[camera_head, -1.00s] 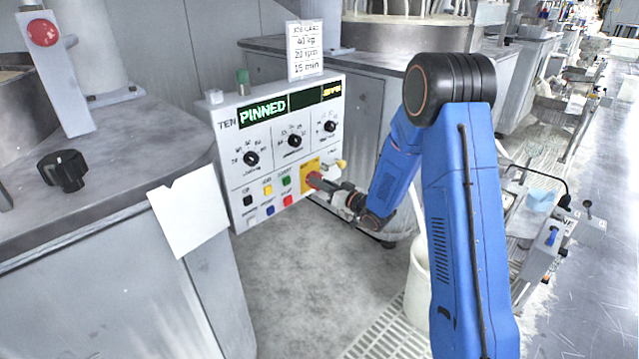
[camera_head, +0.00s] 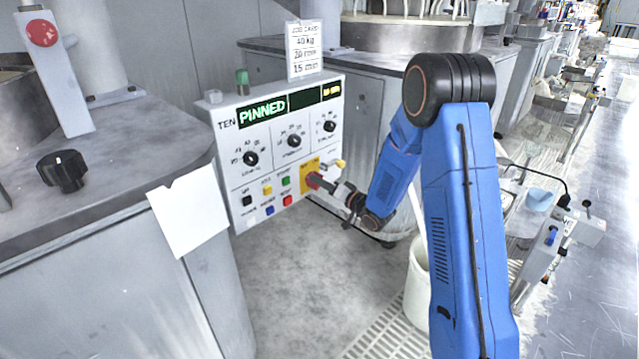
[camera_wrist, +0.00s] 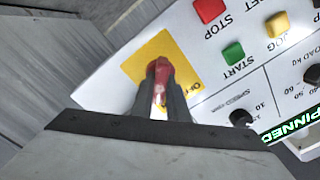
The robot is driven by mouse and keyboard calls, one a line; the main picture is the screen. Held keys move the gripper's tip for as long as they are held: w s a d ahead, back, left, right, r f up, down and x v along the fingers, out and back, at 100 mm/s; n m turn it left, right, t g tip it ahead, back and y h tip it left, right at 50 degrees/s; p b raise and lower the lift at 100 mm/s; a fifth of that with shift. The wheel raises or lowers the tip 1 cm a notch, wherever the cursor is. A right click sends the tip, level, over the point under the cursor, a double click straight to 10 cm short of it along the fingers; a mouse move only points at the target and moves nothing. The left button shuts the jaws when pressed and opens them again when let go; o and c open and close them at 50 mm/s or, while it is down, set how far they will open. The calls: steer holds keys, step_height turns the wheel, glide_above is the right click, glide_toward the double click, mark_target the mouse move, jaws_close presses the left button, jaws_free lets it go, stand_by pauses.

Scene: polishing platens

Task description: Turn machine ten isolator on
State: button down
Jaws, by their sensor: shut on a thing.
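The white control panel (camera_head: 258,162) is marked TEN and shows a green PINNED display. The isolator is a red handle (camera_wrist: 160,72) on a yellow plate (camera_wrist: 185,62) at the panel's lower right. In the wrist view the handle sits between the fingers of my gripper (camera_wrist: 162,96), which is shut on it. The fingers hide part of the handle and some of the lettering on the plate. In the head view my gripper (camera_head: 325,184) reaches the yellow plate (camera_head: 307,168) from the right.
Several coloured push buttons and three black dials, such as the middle dial (camera_head: 294,141), are close to the isolator on the panel. A paper card (camera_head: 304,50) stands above it. A white bucket (camera_head: 415,290) and floor grating (camera_head: 375,335) lie below my arm.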

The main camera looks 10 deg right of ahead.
steer(key=shift+f, duration=0.1)
steer(key=c, duration=1.7)
jaws_free()
steer(key=v, duration=1.7)
steer(key=shift+s+d, duration=0.15)
steer(key=shift+s, duration=0.05)
